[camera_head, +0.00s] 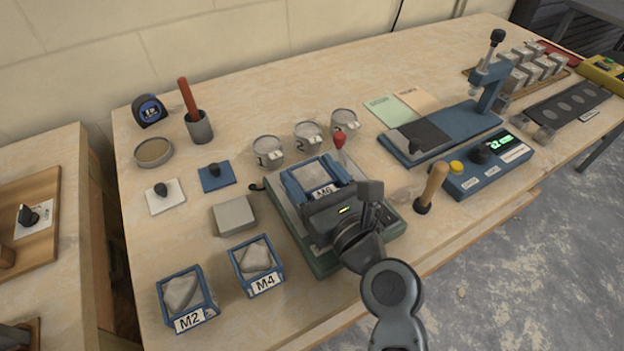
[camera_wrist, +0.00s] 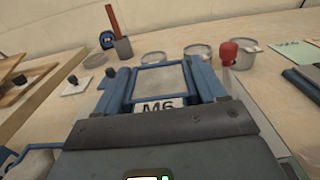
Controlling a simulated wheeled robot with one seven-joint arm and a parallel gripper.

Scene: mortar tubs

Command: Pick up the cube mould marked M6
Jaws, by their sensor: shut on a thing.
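The blue cube mould marked M6 (camera_head: 311,175) is on or just above the green machine with a red-knobbed lever (camera_head: 338,141); I cannot tell if it touches. Its M6 label and grey filled top show in the wrist view (camera_wrist: 165,80). My gripper (camera_head: 322,196) is shut on this mould from the near side. My gripper's body covers part of the machine's plate (camera_head: 283,205). Two similar blue moulds, M2 (camera_head: 186,295) and M4 (camera_head: 257,264), stand on the table to the left, each with a rough grey heap on top.
Several grey tubs (camera_head: 268,151) stand behind the mould. A grey block (camera_head: 233,215) lies left of the machine. A wooden-handled tool (camera_head: 431,188) and a blue device with a green display (camera_head: 487,165) are to the right. Bare table lies at the back.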

